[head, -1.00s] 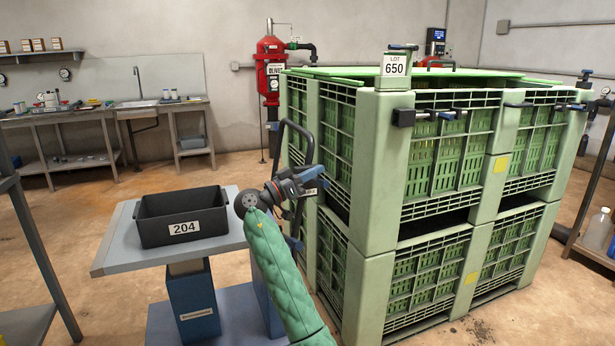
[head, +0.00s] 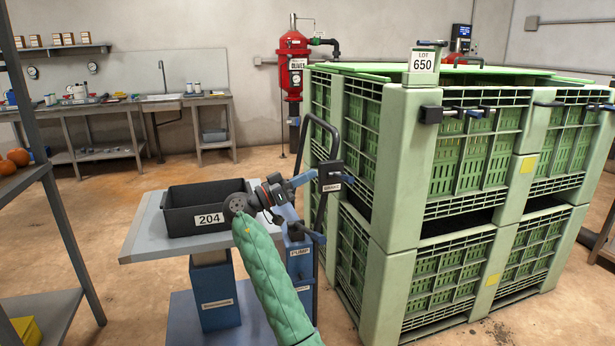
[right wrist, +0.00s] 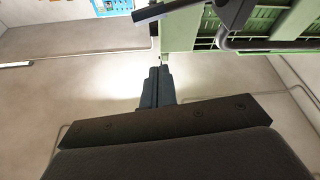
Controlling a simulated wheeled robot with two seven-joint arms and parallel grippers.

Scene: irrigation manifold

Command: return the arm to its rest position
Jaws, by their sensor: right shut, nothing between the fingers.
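My right arm, in a green quilted sleeve, rises from the bottom middle of the head view. Its gripper (head: 306,178) points right and away, in front of the handle of the blue pump cart. It is shut and empty. In the right wrist view the dark fingers (right wrist: 158,88) are together, with nothing between them. The green crate stack (head: 385,225) stands to the right of the gripper in the head view. Whether the gripper touches the cart handle cannot be told. My left gripper is in neither view.
A metal rack (head: 50,185) stands at the far left. A red tank (head: 293,65) and a workbench (head: 90,110) are behind. Bare floor (head: 110,205) lies between.

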